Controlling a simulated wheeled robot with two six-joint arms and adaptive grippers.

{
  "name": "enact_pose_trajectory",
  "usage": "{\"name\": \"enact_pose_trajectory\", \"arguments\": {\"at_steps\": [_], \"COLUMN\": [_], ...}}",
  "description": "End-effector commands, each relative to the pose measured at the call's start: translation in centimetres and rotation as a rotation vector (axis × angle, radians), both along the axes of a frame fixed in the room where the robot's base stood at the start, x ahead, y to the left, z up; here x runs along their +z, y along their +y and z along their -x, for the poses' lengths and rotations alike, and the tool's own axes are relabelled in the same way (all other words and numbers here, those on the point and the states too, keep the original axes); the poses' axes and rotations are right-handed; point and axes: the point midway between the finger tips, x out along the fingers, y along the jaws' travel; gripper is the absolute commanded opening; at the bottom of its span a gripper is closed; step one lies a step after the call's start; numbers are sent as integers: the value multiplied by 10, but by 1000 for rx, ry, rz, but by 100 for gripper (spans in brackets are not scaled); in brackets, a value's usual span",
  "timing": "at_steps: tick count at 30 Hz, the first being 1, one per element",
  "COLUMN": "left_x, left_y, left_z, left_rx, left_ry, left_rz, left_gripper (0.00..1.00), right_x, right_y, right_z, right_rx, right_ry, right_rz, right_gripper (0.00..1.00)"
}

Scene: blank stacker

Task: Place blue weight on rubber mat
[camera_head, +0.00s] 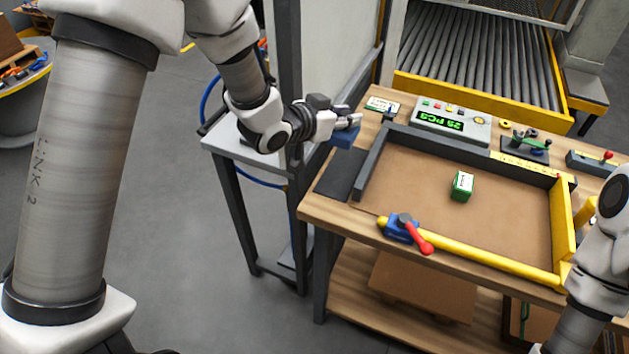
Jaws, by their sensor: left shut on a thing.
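The blue weight (344,136) is a small blue block at the back left of the workbench. My left gripper (345,124) is shut on it from the left. The weight appears just beyond the far end of the dark rubber mat (340,178), which lies flat along the bench's left edge. I cannot tell how high the weight is above the bench. My right arm shows at the right edge, but its gripper is out of view.
A tray (395,223) with dark and yellow rails holds a green block (462,186). A blue clamp with a red handle (407,231) sits on its front rail. A counter display (438,121) stands behind. A grey side table (236,146) stands left of the bench.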

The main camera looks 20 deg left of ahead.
Motion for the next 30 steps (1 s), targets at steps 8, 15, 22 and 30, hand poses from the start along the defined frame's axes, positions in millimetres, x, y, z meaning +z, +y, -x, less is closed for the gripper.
{"name": "enact_pose_trajectory", "arguments": {"at_steps": [8, 15, 22, 30], "left_x": [-32, -65, -96, -98], "left_y": [1, 0, 0, 0], "left_z": [-1, -2, -2, -2], "left_rx": [1, 2, 2, 2], "left_ry": [4, 1, -2, -3], "left_rz": [2, 1, 1, 1], "left_gripper": [0, 0, 0, 0], "right_x": [-7, -7, -6, -7], "right_y": [0, 0, 0, 0], "right_z": [-1, -1, 0, 0], "right_rx": [-1, -1, -1, -1], "right_ry": [-2, -1, -1, -1], "right_rz": [0, 0, 0, 0], "right_gripper": [40, 40, 40, 40]}}
